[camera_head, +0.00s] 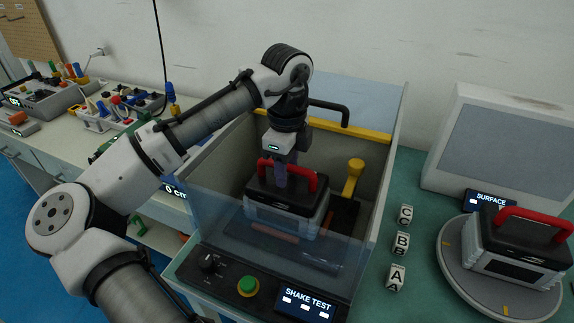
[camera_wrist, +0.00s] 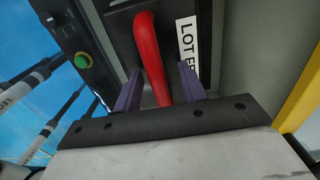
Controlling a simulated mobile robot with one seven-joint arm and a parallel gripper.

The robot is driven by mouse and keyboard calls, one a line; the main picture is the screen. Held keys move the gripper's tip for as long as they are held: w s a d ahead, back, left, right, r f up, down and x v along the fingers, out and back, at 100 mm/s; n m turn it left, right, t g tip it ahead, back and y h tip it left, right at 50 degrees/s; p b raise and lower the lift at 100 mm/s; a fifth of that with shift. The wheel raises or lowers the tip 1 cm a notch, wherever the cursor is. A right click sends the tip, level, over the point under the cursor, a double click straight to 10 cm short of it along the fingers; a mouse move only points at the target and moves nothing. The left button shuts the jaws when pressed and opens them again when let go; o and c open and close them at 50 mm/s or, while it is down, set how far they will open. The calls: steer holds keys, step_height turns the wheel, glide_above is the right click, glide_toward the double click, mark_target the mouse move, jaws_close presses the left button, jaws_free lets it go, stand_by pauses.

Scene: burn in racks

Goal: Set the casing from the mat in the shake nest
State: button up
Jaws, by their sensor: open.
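A grey and black casing (camera_head: 288,211) with a red handle (camera_head: 310,180) sits inside the shake test box (camera_head: 345,262), behind its clear front panel. The nest under it is mostly hidden by the casing and the panel. My gripper (camera_head: 281,178) is at the handle. In the wrist view the purple fingers of my gripper (camera_wrist: 159,85) are apart, one on each side of the red handle (camera_wrist: 151,50). A label reading LOT shows on the casing top (camera_wrist: 190,40). A second casing (camera_head: 515,243) with a red handle stands on a round grey plate (camera_head: 460,285) at right.
A yellow clamp (camera_head: 353,177) stands inside the box, right of the casing. The lid (camera_head: 370,98) is raised behind my arm. Lettered blocks C, B and A (camera_head: 401,243) line the bench between box and plate. A green button (camera_head: 248,286) is on the front panel.

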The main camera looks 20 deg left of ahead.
step_height(320, 180, up, 14)
stand_by(0.4)
steer(key=shift+f, duration=0.1)
